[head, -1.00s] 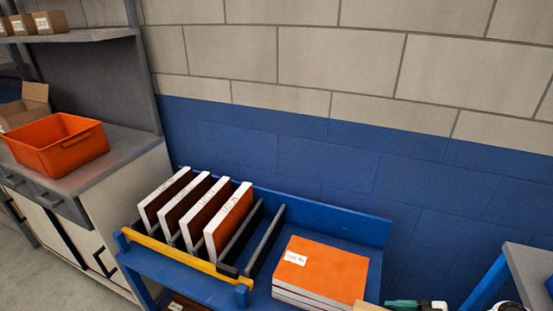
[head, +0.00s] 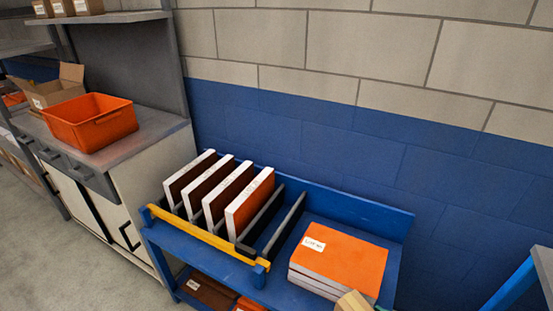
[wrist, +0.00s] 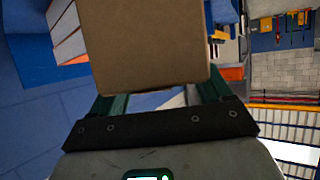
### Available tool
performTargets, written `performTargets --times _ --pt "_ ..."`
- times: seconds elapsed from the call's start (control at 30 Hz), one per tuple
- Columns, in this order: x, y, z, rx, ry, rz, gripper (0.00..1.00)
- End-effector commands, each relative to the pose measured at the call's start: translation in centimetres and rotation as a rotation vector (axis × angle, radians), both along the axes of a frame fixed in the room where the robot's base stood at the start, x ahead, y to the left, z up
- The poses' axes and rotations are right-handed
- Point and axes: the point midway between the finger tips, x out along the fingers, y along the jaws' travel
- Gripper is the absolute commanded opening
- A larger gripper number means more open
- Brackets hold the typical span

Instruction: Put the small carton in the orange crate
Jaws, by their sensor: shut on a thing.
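The small carton (wrist: 145,45) is plain brown and fills the upper middle of the wrist view. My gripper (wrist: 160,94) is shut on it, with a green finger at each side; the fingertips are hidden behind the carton. A corner of the carton (head: 353,302) also shows at the bottom edge of the head view, in front of the stacked orange panels. The orange crate (head: 93,122) stands on the grey bench at the left of the head view, well apart from the carton. Its visible inside looks empty.
A blue cart (head: 345,213) stands between, with upright panels (head: 228,195) in a rack with a yellow bar (head: 205,236) and flat orange panels (head: 340,260). An open cardboard box (head: 48,92) is behind the crate. A shelf (head: 110,18) with small cartons hangs above the bench.

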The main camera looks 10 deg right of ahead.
Motion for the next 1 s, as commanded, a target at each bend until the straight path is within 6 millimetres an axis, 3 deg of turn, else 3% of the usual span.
performTargets --times 0.1,0.27,0.63,1.0 --pt "0.0 1.9 -1.9 0.001 0.0 -0.12 0.18" --pt "-0.5 4.1 -3.0 -0.001 0.0 -0.271 0.18" --pt "-1.9 7.1 -1.8 0.0 -0.004 -0.41 0.18" --pt "-2.1 7.6 -1.5 -0.001 -0.007 -0.421 0.18"
